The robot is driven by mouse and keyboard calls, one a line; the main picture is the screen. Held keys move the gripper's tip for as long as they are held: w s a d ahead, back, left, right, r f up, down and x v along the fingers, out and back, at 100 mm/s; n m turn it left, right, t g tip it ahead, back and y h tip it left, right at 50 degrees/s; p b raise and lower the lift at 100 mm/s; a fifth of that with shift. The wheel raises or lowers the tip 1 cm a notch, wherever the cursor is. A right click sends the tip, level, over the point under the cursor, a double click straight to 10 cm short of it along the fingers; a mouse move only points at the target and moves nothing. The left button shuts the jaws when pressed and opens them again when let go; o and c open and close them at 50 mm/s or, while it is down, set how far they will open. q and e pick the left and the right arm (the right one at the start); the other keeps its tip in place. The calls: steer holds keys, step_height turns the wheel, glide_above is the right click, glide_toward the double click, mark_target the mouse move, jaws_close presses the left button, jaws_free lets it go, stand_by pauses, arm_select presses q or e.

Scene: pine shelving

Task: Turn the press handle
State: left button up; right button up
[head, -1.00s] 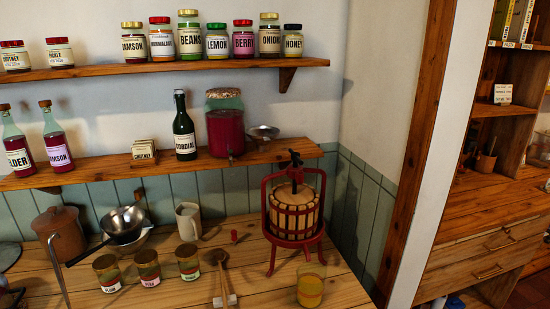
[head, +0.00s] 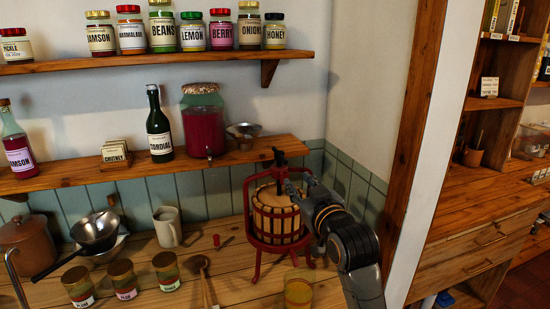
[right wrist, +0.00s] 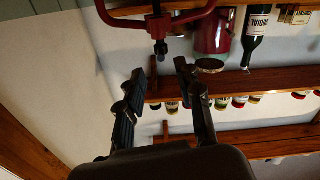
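The fruit press (head: 279,222) stands on the workbench, a slatted wooden tub in a red metal frame. Its black handle (head: 278,156) tops the screw above the frame. My right gripper (head: 298,187) is at the upper right side of the press, below the handle's height in the picture. In the right wrist view its two fingers (right wrist: 161,78) are apart with nothing between them. The red frame (right wrist: 185,22) and the black screw end (right wrist: 160,47) show just beyond the fingertips, apart from them. The view is upside down. My left gripper is not in view.
A glass of yellow drink (head: 298,289) stands in front of the press. Several small jars (head: 122,279), a mug (head: 167,227) and a wooden spoon (head: 201,270) are to its left. The lower shelf (head: 83,175) ends close behind the handle. A wall is at right.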

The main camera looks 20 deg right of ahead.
mark_target(281, 157)
steer(key=w+p, duration=0.1)
steer(key=w, duration=0.3)
steer(key=w+p, duration=0.1)
steer(key=w, duration=0.4)
steer(key=w+r+p, duration=0.1)
steer(key=w, duration=0.3)
steer(key=shift+w+a, duration=0.25)
steer(key=shift+w, duration=0.1)
jaws_close()
